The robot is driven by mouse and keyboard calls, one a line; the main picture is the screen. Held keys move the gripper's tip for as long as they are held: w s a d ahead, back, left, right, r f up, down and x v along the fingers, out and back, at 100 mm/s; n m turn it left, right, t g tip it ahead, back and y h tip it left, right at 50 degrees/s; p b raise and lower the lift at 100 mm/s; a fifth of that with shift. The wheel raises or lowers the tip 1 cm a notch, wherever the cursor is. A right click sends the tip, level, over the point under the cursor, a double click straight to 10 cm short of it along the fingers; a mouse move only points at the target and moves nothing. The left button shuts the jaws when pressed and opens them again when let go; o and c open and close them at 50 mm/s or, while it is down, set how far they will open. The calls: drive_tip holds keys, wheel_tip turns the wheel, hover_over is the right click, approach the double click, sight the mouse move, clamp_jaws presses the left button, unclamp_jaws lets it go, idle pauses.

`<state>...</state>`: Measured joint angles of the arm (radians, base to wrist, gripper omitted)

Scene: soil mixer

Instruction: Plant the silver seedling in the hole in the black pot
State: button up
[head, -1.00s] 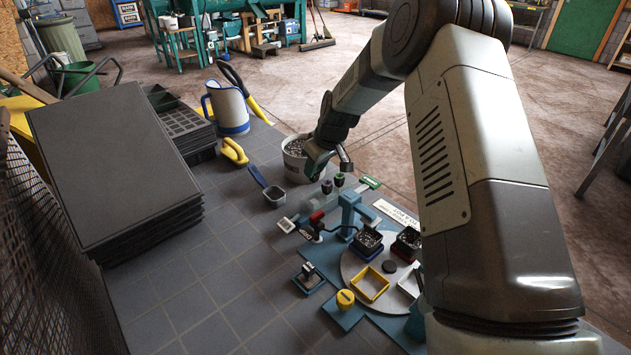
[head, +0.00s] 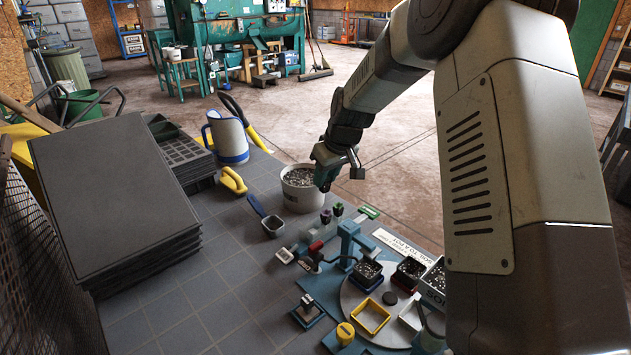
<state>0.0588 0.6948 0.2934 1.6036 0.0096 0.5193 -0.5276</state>
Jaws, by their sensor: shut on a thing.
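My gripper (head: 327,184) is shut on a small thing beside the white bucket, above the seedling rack. The held thing is mostly hidden by the fingers; it may be the silver seedling, which I see nowhere else. Two dark square pots with dark, speckled soil stand on the round turntable (head: 352,302): one in a blue holder (head: 367,271) and one in a red holder (head: 408,270). I cannot tell which is meant by the black pot, and no hole shows clearly in either. The gripper is behind both pots and apart from them.
A purple seedling (head: 326,216) and a green seedling (head: 338,210) stand in the rack. A blue press (head: 348,240) rises beside the turntable. Empty yellow (head: 371,317) and white (head: 411,317) frames sit at the front. The white bucket (head: 300,192) holds speckled material.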

drive_tip(key=s+d+r+m+h, duration=0.2)
drive_tip(key=s+d+r+m, duration=0.45)
drive_tip(key=s+d, duration=0.65)
drive_tip(key=shift+w+d+f+n+g+y, duration=0.5)
drive_tip(key=shift+d+f+n+g, duration=0.85)
drive_tip(key=shift+f+n, duration=2.7)
drive_tip(key=shift+w+d+f+n+g+y, duration=0.3)
drive_tip(key=shift+w+d+f+n+g, duration=0.4)
drive_tip(key=shift+d+f+n, duration=2.25)
drive_tip(key=shift+w+d+f+n+g+y, duration=0.45)
drive_tip(key=shift+f+n+g, duration=0.8)
drive_tip(key=shift+f+n, duration=3.85)
drive_tip(key=shift+r+n, duration=0.85)
drive_tip(key=o, duration=0.9)
